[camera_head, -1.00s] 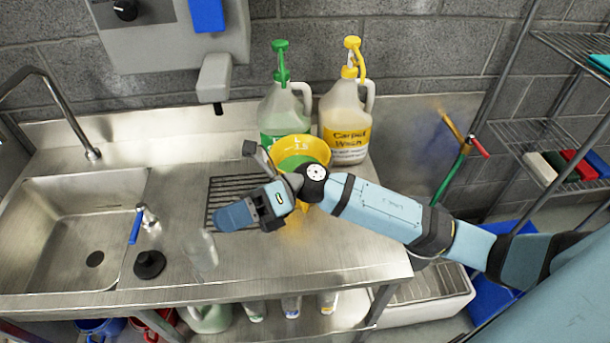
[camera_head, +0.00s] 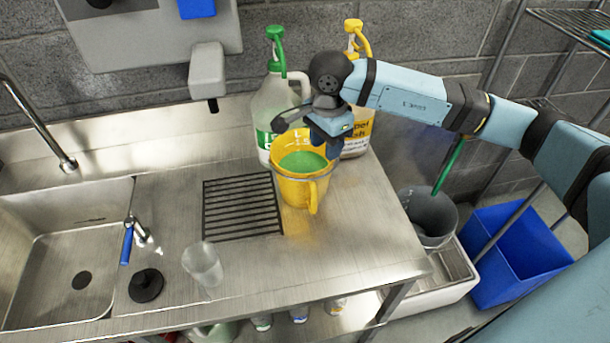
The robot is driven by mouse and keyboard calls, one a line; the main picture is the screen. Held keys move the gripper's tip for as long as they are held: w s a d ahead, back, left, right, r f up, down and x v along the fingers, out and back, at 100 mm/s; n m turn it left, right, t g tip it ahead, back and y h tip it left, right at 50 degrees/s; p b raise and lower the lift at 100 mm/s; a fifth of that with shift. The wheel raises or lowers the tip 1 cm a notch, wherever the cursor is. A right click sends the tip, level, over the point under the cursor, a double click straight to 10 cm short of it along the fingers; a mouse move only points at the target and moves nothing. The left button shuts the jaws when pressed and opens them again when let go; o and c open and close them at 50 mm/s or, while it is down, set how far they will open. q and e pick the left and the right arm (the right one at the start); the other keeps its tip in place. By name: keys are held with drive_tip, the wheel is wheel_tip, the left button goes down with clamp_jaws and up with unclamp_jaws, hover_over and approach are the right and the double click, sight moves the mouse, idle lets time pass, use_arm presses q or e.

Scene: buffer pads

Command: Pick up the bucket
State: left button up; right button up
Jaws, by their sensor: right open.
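A grey bucket (camera_head: 432,212) stands at the right, in the white floor basin beside the counter, with a green hose end above it. A yellow jug (camera_head: 305,188) holding green liquid stands on the counter, its handle toward me. My right gripper (camera_head: 312,128) is open, over the jug's back rim and in front of the two big bottles. Nothing shows between its fingers, and I cannot tell whether it touches the jug. It is well to the left of the grey bucket. My left gripper is not in view.
A green-capped bottle (camera_head: 277,105) and a yellow-capped bottle (camera_head: 357,130) stand behind the jug. A clear cup (camera_head: 203,265) and a black plunger-like piece (camera_head: 146,284) stand near the sink (camera_head: 85,235). A blue bin (camera_head: 520,250) stands right of the white basin (camera_head: 445,278).

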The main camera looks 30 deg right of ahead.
sight(320, 176)
wheel_tip(320, 176, down, 4)
drive_tip(key=shift+r, duration=0.25)
drive_tip(key=f, duration=0.2)
drive_tip(key=a+f+p, duration=0.1)
drive_tip(key=f, duration=0.1)
drive_tip(key=shift+s+a+f, duration=0.15)
drive_tip(key=shift+a+f, duration=0.05)
drive_tip(key=shift+f, duration=0.5)
drive_tip(key=shift+c, duration=0.5)
clamp_jaws()
drive_tip(key=shift+s+f, duration=0.15)
drive_tip(key=shift+s, duration=0.05)
